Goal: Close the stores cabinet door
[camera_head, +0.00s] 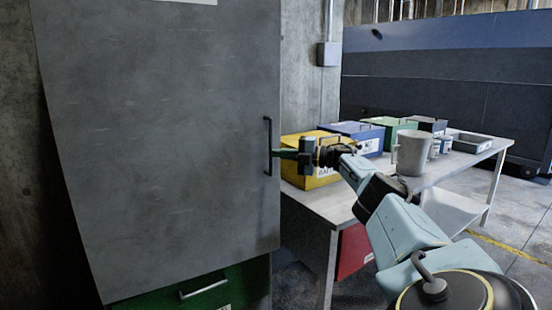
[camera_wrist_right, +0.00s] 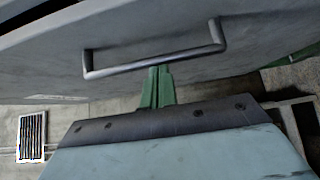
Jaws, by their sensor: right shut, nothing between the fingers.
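The stores cabinet door (camera_head: 160,130) is a large grey panel filling the left of the head view. Its dark bar handle (camera_head: 268,146) is upright near the door's right edge. I cannot tell from here whether the door is fully against its frame. My right gripper (camera_head: 277,154) is shut and empty, with its green fingers pointing left at the handle. In the right wrist view, the fingertips (camera_wrist_right: 158,72) are at the handle bar (camera_wrist_right: 150,62), close to the door face (camera_wrist_right: 160,28); contact is unclear. My left gripper is not in view.
A green drawer or bin (camera_head: 180,294) with a bar handle shows below the door. A table (camera_head: 325,204) on the right carries a yellow box (camera_head: 305,177), other coloured boxes and a grey bucket (camera_head: 411,153). A red unit (camera_head: 352,252) is under it.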

